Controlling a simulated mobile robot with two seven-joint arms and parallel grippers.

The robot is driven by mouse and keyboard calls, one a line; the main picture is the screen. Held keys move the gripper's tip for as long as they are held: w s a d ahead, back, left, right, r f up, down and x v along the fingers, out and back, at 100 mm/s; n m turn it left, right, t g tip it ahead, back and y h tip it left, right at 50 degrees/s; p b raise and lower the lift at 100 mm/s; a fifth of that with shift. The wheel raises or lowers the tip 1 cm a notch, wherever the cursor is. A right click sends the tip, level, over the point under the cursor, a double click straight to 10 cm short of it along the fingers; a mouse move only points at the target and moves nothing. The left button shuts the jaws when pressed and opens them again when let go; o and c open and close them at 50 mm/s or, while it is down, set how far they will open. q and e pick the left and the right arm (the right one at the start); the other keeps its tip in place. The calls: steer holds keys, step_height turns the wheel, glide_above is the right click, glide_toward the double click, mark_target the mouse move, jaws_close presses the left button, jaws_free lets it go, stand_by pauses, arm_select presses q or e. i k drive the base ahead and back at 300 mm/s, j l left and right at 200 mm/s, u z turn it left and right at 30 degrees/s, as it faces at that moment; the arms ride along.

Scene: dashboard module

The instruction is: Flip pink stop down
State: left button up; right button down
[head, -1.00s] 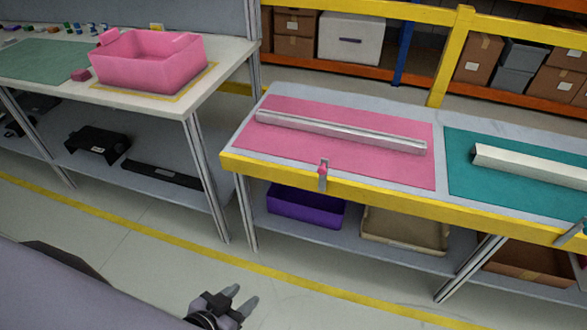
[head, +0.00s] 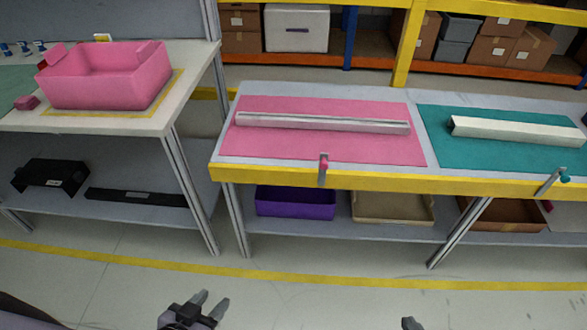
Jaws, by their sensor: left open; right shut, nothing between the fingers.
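The pink stop (head: 323,169) is a small upright lever with a pink top on a grey metal strip. It is mounted on the yellow front edge (head: 290,178) of the table, in front of the pink mat (head: 270,148), and sticks up above that edge. My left gripper (head: 211,302) is at the bottom of the head view, open and empty, with its two grey fingers apart. My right gripper (head: 411,323) shows only as a fingertip at the bottom edge; the rest is out of frame. Both are well short of the table and the stop.
A long metal profile (head: 330,124) lies on the pink mat. A pink bin (head: 110,85) stands on the left table. The floor before the tables is clear.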

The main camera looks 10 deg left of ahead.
mark_target(324, 165)
steer(key=k+j, duration=0.1)
steer(key=j, duration=1.75)
